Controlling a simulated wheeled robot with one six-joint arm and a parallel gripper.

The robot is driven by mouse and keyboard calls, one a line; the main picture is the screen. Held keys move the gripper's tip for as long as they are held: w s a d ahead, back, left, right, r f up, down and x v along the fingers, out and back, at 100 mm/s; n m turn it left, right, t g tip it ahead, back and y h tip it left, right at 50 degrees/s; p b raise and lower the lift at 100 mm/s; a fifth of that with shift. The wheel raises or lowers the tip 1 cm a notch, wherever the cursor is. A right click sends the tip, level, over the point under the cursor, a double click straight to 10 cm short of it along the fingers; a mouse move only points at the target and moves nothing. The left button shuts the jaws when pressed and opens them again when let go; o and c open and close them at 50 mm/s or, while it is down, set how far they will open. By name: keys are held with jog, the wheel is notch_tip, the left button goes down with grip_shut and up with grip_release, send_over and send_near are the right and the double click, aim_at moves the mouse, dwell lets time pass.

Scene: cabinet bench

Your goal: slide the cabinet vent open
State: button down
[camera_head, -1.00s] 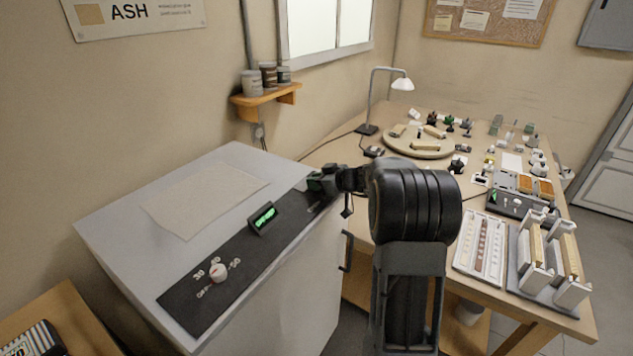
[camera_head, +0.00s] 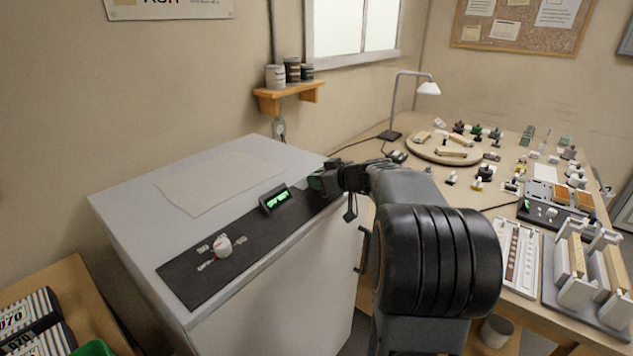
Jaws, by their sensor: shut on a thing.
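The cabinet (camera_head: 130,205) is a pale grey box with a black control panel (camera_head: 190,280) along its top front edge. My gripper (camera_head: 322,181) is at the far right end of this panel, past the green-lit display (camera_head: 276,199). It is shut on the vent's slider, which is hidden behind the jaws. The vent's opening is also covered by my gripper, so I cannot tell how far it is open.
A dial (camera_head: 223,247) with a white knob is on the panel's near left part. A workbench (camera_head: 470,215) with a lamp (camera_head: 428,88), a round board and racks stands to the right. A wall shelf (camera_head: 290,97) holds several jars. A handle is on the cabinet's front.

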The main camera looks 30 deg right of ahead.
jog(key=c, duration=1)
grip_release()
jog(key=shift+a, duration=0.2)
jog(key=shift+s, duration=0.1)
jog(key=b+v, duration=0.1)
jog(key=v, duration=1.2)
jog(key=shift+s+d, duration=0.25)
jog(key=shift+s, duration=0.05)
jog(key=shift+r, duration=0.1)
